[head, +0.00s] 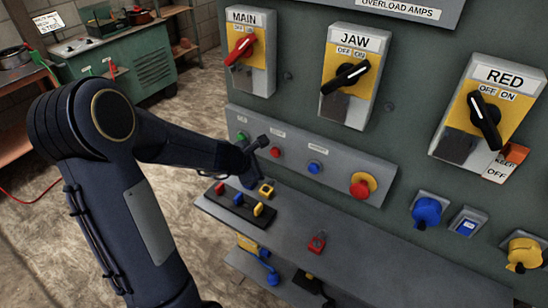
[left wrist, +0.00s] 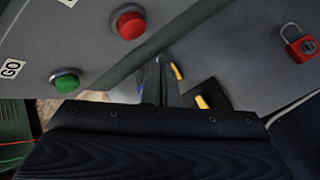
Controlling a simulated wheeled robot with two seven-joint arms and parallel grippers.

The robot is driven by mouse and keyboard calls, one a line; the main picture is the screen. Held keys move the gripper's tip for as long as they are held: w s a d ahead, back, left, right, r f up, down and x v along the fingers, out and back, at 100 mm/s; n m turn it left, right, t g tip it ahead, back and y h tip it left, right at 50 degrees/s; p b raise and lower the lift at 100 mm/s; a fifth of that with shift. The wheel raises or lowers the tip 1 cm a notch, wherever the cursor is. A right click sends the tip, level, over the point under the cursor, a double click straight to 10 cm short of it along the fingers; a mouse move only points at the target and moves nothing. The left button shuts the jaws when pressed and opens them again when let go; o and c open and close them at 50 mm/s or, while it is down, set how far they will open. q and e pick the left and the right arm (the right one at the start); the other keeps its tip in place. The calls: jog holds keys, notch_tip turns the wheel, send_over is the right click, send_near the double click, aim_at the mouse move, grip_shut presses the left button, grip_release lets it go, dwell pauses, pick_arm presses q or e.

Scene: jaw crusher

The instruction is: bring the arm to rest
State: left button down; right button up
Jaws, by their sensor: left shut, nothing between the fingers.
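My left arm (head: 165,140) comes in from the left, bent, and reaches toward the grey button strip on the control panel. My right gripper is not in view.
A shelf (head: 345,258) below holds a black rack with coloured pieces (head: 240,205) and a red padlock (head: 317,243). Above are the MAIN (head: 241,48), JAW (head: 346,76) and RED (head: 485,108) switches. A green cabinet (head: 120,70) stands behind left. Open floor lies between.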

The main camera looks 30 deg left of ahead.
pick_arm(q)
jog(key=shift+s, duration=0.25)
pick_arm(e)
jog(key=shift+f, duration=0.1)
pick_arm(q)
jog(key=s+d+r+m+h, duration=0.4)
jog(key=s+d+r+m, duration=0.75)
jog(key=m, duration=0.35)
jog(key=s+f+m+g+y, duration=0.1)
jog(key=s+f+m+g, duration=0.1)
jog(key=s+m, duration=0.8)
jog(key=s+g, duration=0.1)
jog(key=s, duration=0.4)
jog(key=shift+f+y, duration=0.15)
jog(key=shift+y, duration=0.25)
jog(key=shift+d, duration=0.1)
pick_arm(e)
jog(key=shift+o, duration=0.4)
